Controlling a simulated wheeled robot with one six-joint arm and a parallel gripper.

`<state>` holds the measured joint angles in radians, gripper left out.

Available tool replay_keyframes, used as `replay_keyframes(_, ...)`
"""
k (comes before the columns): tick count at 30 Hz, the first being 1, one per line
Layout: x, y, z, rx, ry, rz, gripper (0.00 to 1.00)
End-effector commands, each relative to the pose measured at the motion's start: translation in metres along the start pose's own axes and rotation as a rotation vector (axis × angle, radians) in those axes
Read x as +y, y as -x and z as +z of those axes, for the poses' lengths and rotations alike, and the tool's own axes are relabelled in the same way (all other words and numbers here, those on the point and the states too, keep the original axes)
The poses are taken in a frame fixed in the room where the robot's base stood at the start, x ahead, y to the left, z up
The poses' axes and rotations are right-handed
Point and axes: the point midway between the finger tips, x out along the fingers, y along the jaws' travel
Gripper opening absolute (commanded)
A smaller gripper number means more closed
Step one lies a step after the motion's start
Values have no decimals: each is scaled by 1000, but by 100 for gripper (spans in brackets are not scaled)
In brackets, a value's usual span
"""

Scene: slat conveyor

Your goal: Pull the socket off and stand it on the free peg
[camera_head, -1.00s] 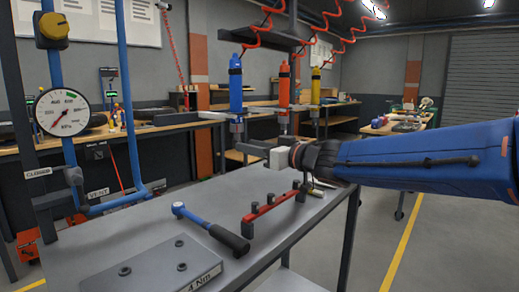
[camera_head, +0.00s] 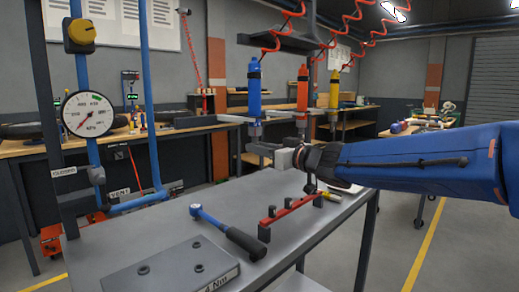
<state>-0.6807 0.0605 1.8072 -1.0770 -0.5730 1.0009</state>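My gripper (camera_head: 258,149) reaches in from the right at the end of my blue arm. Its two fingers look parted and hold nothing that I can see. They are just below and beside the lower end of the hanging blue tool (camera_head: 254,92). A metal socket-like end (camera_head: 256,131) shows at the bottom of that tool; I cannot tell whether the fingers touch it. A red rack (camera_head: 291,212) with several dark upright pieces lies on the grey bench below my gripper. Which of them are bare pegs is too small to tell.
An orange tool (camera_head: 302,88) and a yellow tool (camera_head: 334,90) hang right of the blue one. A torque wrench (camera_head: 228,232) and a grey block (camera_head: 172,272) lie on the bench (camera_head: 150,235). A pressure gauge (camera_head: 89,114) stands on blue pipes at the left.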

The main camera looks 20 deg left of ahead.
Motion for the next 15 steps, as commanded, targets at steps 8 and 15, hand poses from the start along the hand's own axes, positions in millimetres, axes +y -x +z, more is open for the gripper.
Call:
replay_keyframes(8, 0, 0, 0, 0, 0, 0, 3)
replay_keyframes(15, 0, 0, 4, -1, 0, 0, 3)
